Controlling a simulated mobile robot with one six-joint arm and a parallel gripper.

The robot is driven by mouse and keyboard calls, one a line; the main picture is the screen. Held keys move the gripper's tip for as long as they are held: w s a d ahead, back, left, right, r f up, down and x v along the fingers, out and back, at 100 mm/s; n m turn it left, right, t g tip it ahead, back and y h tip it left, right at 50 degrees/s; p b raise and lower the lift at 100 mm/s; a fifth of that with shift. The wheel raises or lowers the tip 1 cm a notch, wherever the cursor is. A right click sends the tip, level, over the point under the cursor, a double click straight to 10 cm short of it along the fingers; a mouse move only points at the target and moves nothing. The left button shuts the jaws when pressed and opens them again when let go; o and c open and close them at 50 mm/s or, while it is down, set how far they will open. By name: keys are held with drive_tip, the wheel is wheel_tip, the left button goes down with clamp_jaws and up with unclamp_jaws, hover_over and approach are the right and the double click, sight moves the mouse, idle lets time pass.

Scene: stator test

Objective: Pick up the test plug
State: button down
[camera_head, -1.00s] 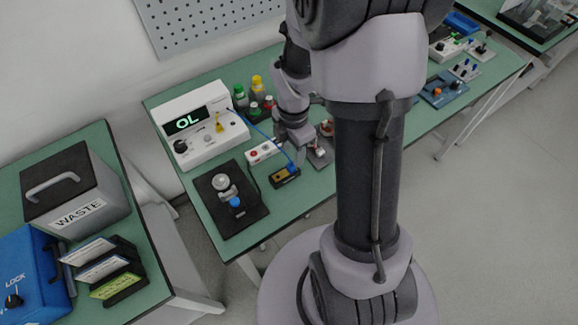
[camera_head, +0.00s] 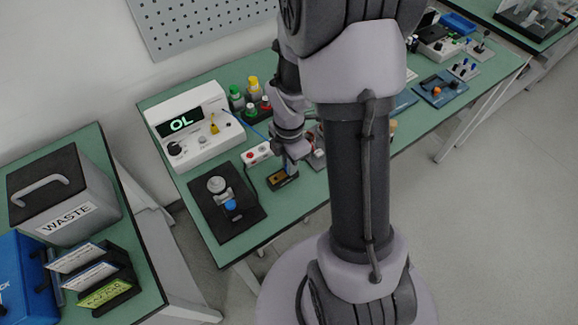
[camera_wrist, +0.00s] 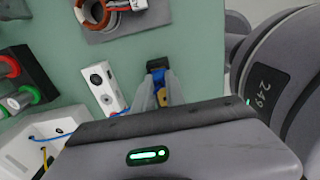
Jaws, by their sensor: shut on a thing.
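The test plug is a small blue piece at the end of a blue lead. In the wrist view the plug (camera_wrist: 159,78) shows between the fingertips of my gripper (camera_wrist: 160,92), just in front of a dark holder (camera_wrist: 157,64). My gripper is shut on the plug. In the head view my gripper (camera_head: 290,158) is directly over the black and yellow holder (camera_head: 282,180) on the green bench. The fingers hide most of the plug. I cannot tell whether its tip is still inside the holder.
A white meter (camera_head: 197,128) reading "OL" stands at the back left. A white terminal block (camera_head: 257,153) is close beside the holder. A black fixture board (camera_head: 228,200) lies to the left. The wrist view shows a copper-wound stator (camera_wrist: 97,14) and red and green terminals (camera_wrist: 20,97).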

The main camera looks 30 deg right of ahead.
drive_tip(key=shift+r, duration=0.1)
drive_tip(key=shift+r+p, duration=0.3)
drive_tip(key=shift+r, duration=0.05)
drive_tip(key=r+p, duration=0.1)
drive_tip(key=r, duration=0.2)
drive_tip(key=shift+s+a+p, duration=0.1)
drive_tip(key=shift+s+p, duration=0.25)
drive_tip(key=shift+p, duration=0.05)
drive_tip(key=s+b, duration=0.1)
drive_tip(key=s, duration=0.2)
drive_tip(key=s+a+b, duration=0.1)
drive_tip(key=s+b, duration=0.1)
drive_tip(key=s, duration=0.1)
drive_tip(key=s+a+f+b, duration=0.1)
drive_tip(key=s, duration=0.2)
drive_tip(key=shift+s+b, duration=0.1)
drive_tip(key=shift+b, duration=0.25)
drive_tip(key=s+a+r+b, duration=0.1)
drive_tip(key=s+r+b, duration=0.1)
drive_tip(key=s+b, duration=0.3)
drive_tip(key=shift+s+a+b, duration=0.15)
drive_tip(key=shift+s+b, duration=0.2)
drive_tip(key=shift+b, duration=0.8)
drive_tip(key=shift+r, duration=0.15)
